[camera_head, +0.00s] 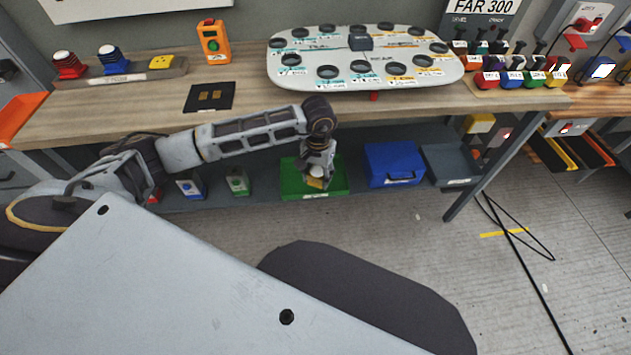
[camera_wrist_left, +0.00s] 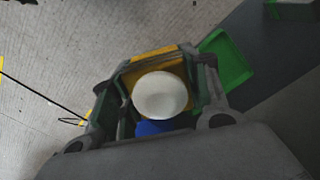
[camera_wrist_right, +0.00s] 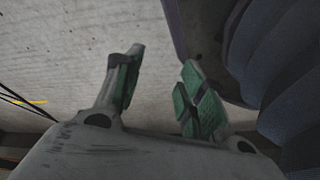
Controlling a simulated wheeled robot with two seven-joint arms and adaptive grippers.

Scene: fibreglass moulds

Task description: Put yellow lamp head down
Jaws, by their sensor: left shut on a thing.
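The yellow lamp head (camera_wrist_left: 160,95), with a white dome and a yellow base, sits between the fingers of my left gripper (camera_wrist_left: 158,88). In the head view my left gripper (camera_head: 318,168) is shut on it and points down in front of the lower shelf, over the green tray (camera_head: 336,185); part of the lamp head (camera_head: 316,182) shows at the fingertips. In the left wrist view the green tray (camera_wrist_left: 226,62) is beside the lamp head. I cannot tell if the lamp touches it. My right gripper (camera_wrist_right: 162,70) is open and empty, with bare floor behind it.
On the wooden bench (camera_head: 150,110) a holder carries a red lamp (camera_head: 68,65), a blue lamp (camera_head: 111,60) and a yellow block (camera_head: 162,62). A blue case (camera_head: 393,163) lies right of the green tray on the lower shelf (camera_head: 268,195). A cable crosses the floor at right.

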